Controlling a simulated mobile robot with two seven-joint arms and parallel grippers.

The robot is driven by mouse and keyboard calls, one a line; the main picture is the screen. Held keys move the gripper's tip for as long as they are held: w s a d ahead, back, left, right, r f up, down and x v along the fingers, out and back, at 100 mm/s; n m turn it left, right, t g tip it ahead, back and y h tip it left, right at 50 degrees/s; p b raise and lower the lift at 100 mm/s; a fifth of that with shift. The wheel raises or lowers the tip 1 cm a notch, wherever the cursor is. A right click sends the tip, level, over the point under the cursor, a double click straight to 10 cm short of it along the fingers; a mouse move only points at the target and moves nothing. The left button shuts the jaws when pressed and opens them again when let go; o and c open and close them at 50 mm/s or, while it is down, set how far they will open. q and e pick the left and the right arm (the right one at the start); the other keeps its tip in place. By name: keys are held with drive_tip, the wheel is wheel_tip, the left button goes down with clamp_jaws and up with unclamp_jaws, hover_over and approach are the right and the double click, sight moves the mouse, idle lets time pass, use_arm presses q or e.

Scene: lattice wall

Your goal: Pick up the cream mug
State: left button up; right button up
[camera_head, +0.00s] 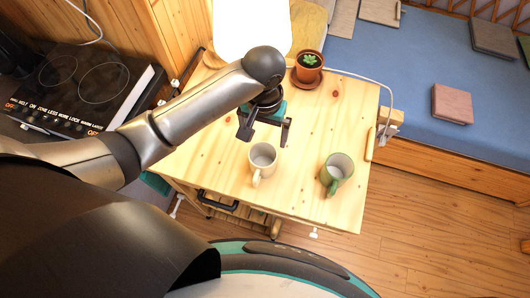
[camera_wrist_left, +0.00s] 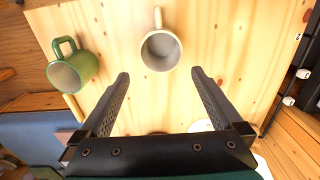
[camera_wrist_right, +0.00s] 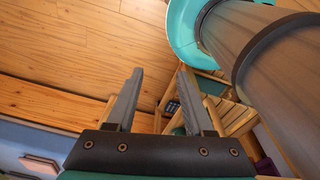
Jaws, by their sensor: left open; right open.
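The cream mug (camera_head: 262,160) stands upright on the wooden table, its handle toward the bottom of the head view. It also shows in the left wrist view (camera_wrist_left: 161,50), where I look down into it and it seems empty. My left gripper (camera_head: 264,134) is open and above the table, just behind the mug in the head view. In the left wrist view the mug lies beyond the open fingertips (camera_wrist_left: 160,76), with nothing between them. My right gripper (camera_wrist_right: 158,72) is open and empty over the floor, seen only in the right wrist view.
A green mug (camera_head: 337,173) stands to the right of the cream one on the table (camera_head: 312,125). A potted plant (camera_head: 308,67) and a bright white lamp-like object (camera_head: 240,28) stand at the back. A cooktop (camera_head: 82,85) is at left. Bare tabletop lies between the mugs.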

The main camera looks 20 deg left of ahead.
use_arm(q)
wheel_tip(320, 180, down, 4)
drive_tip(key=b, duration=0.1)
approach(262, 162)
drive_tip(key=s, duration=0.1)
drive_tip(key=shift+s+d+f, duration=0.2)
drive_tip(key=shift+d+f, duration=0.2)
drive_tip(key=f, duration=0.3)
drive_tip(key=f+b, duration=0.1)
drive_tip(key=f, duration=0.1)
drive_tip(key=shift+s+a, duration=0.1)
drive_tip(key=shift+s, duration=0.15)
use_arm(e)
drive_tip(key=shift+s+d+f, duration=0.15)
drive_tip(key=shift+s+f, duration=0.75)
drive_tip(key=shift+f, duration=0.1)
use_arm(q)
drive_tip(key=c, duration=1.4)
use_arm(e)
drive_tip(key=shift+s, duration=0.2)
